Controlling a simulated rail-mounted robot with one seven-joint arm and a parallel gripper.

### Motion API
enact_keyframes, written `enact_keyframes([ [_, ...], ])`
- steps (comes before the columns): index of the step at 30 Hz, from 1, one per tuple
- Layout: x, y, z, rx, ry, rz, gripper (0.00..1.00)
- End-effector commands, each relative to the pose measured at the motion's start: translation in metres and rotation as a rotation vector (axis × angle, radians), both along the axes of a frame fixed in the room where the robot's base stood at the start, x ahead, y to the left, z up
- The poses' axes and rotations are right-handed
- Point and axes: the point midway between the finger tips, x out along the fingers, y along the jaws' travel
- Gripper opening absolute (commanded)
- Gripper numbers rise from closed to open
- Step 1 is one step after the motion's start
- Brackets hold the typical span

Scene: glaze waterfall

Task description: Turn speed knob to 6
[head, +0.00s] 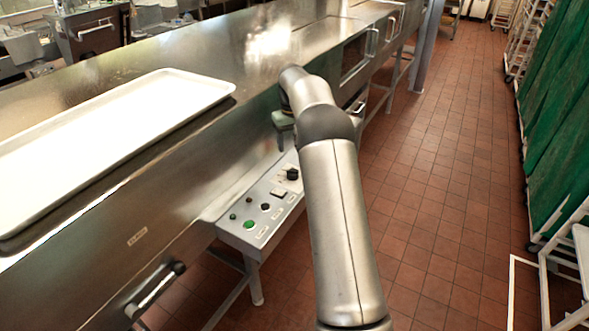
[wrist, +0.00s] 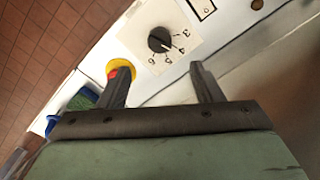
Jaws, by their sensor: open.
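The black speed knob (wrist: 159,40) sits on a square white dial plate (wrist: 178,58) with printed numbers, in the upper middle of the wrist view. A pale mark shows at its lower right side; I cannot tell exactly which number it points to. A black knob on a light plate also shows in the head view (head: 292,174), at the panel's far end. My gripper (wrist: 158,69) is open and empty. Its two dark fingers are spread to either side below the knob in the picture, apart from it. In the head view my arm largely hides the fingers.
The control panel (head: 234,227) carries green and black buttons. A red and yellow button (wrist: 119,73) is beside the left fingertip, partly hidden by it. A white switch (wrist: 201,8) is above right. A white tray (head: 100,140) lies on the steel machine.

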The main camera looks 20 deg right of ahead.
Motion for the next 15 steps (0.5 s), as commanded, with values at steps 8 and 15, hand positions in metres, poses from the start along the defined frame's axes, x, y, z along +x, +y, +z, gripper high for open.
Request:
enact_keyframes([
  [8, -0.001, 0.000, -0.061, 0.001, 0.003, 0.000, 0.59],
  [15, 0.000, 0.000, -0.100, 0.000, 0.002, 0.000, 0.59],
])
